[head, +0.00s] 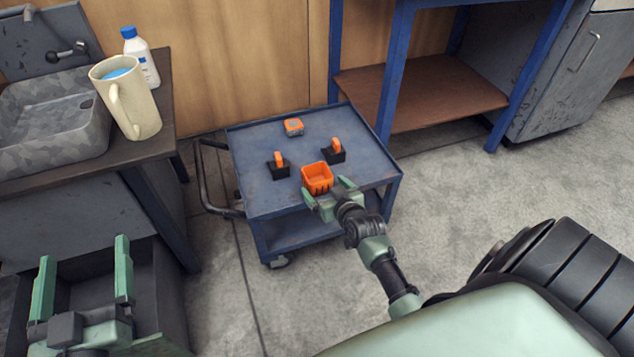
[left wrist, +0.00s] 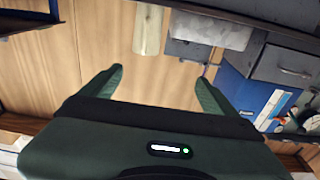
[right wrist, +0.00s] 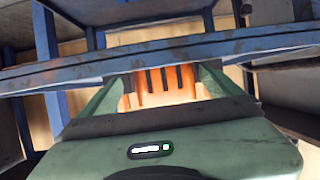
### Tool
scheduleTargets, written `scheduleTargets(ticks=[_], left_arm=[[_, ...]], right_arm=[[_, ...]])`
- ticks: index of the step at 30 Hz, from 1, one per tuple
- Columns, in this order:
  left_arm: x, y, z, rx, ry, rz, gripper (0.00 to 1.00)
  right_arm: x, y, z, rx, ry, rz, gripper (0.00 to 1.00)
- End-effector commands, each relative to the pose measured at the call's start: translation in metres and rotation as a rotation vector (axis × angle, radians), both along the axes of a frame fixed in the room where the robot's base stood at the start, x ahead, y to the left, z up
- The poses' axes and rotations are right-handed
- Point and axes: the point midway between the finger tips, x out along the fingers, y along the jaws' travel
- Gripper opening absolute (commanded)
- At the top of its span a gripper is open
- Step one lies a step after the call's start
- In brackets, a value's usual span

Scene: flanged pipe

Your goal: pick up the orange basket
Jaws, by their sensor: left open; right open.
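The orange basket (head: 317,178) stands upright on the blue cart (head: 255,193), near its front edge. It is small, square and open at the top. My right gripper (head: 327,195) is open at the basket's near side. In the right wrist view the slotted orange basket (right wrist: 165,82) shows between the two fingers of the right gripper (right wrist: 163,90). I cannot tell whether the fingers touch it. My left gripper (head: 82,278) is open and empty at the lower left, far from the cart. Its spread fingers also show in the left wrist view (left wrist: 160,82).
Two black holders with orange parts (head: 279,165) (head: 334,151) stand behind the basket. An orange-and-grey box (head: 293,127) is further back. A counter at left holds a sink (head: 50,120), a cream pitcher (head: 130,100) and a white bottle (head: 141,58). A blue-framed bench (head: 420,95) stands behind.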

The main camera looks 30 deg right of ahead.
Motion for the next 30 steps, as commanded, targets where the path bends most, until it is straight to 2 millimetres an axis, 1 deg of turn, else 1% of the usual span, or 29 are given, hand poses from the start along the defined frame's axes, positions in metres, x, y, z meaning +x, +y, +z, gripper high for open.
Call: scheduleTargets(ticks=[5,9,12,15,18,25,26,27,29,30], left_arm=[[-0.005,-0.004,0.034,-0.051,-0.193,-0.012,0.89],[-0.015,-0.005,0.063,-0.095,-0.350,-0.022,0.89],[-0.024,-0.005,0.079,-0.121,-0.441,-0.026,0.89],[-0.031,-0.005,0.090,-0.138,-0.502,-0.028,0.89],[-0.035,-0.004,0.096,-0.147,-0.533,-0.031,0.89],[-0.035,-0.004,0.097,-0.148,-0.537,-0.031,0.89],[-0.035,-0.004,0.097,-0.148,-0.537,-0.031,0.89],[-0.035,-0.004,0.097,-0.148,-0.537,-0.031,0.89],[-0.035,-0.004,0.097,-0.148,-0.537,-0.031,0.89],[-0.035,-0.004,0.097,-0.147,-0.536,-0.031,0.89]], right_arm=[[0.017,0.002,-0.007,0.002,-0.002,-0.001,0.94],[0.029,0.001,-0.010,0.000,-0.002,-0.001,0.94],[0.036,-0.001,-0.013,0.000,-0.001,-0.001,0.94],[0.041,-0.002,-0.014,0.000,-0.001,-0.001,0.94],[0.043,-0.002,-0.015,0.001,0.000,0.000,0.94],[0.043,-0.002,-0.014,0.001,0.000,0.000,0.94],[0.043,-0.002,-0.014,0.001,0.000,0.000,0.88],[0.043,-0.002,-0.014,0.001,0.000,0.000,0.77],[0.043,-0.002,-0.014,0.001,0.000,0.000,0.60],[0.043,-0.002,-0.014,0.001,-0.001,0.000,0.49]])
